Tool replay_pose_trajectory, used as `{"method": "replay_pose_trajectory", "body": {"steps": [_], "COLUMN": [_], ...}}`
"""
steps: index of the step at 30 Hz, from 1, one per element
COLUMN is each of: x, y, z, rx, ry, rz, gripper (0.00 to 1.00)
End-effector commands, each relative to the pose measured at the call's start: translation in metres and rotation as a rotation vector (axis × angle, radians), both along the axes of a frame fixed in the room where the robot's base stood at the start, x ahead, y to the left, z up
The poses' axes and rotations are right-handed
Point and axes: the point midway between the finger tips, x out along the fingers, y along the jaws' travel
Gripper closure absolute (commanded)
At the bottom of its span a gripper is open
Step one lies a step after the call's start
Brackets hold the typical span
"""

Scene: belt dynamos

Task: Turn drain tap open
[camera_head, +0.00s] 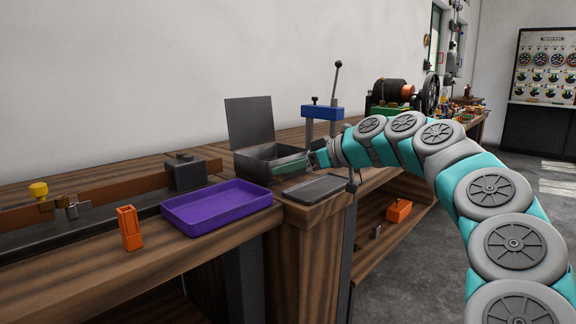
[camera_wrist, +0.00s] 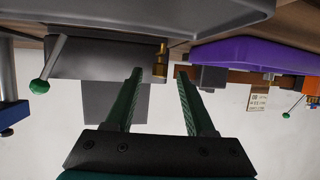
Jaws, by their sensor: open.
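A grey metal box (camera_head: 268,158) with its lid (camera_head: 250,120) raised stands on the bench near the wall. In the wrist view the box (camera_wrist: 85,57) appears upside down, with a small brass fitting (camera_wrist: 160,62) at its right end, which looks like the drain tap. My gripper (camera_head: 290,169) is at the front of the box. In the wrist view my gripper (camera_wrist: 160,75) is open, with the brass fitting seen between its green fingertips; whether they touch it I cannot tell. The fitting is not distinguishable in the head view.
A shallow grey tray (camera_head: 315,189) lies in front of the box, and a purple tray (camera_head: 222,207) to its left. A blue press (camera_head: 322,113) with a tall lever stands behind my arm. In the wrist view, a green-knobbed lever (camera_wrist: 47,70) is left of the fingers. An orange holder (camera_head: 129,229) stands farther left.

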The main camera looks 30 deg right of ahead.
Motion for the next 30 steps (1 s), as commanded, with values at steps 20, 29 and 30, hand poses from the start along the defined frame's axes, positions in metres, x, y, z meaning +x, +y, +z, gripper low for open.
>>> {"method": "replay_pose_trajectory", "body": {"steps": [20, 29, 30], "x": [0.0026, 0.0026, 0.0026], "y": [0.0014, 0.0015, 0.0015], "z": [-0.0016, -0.0018, -0.0018], "rx": [0.001, 0.000, 0.000], "ry": [0.000, 0.001, 0.001], "rz": [0.000, 0.000, 0.000], "gripper": [0.91, 1.00, 1.00]}}
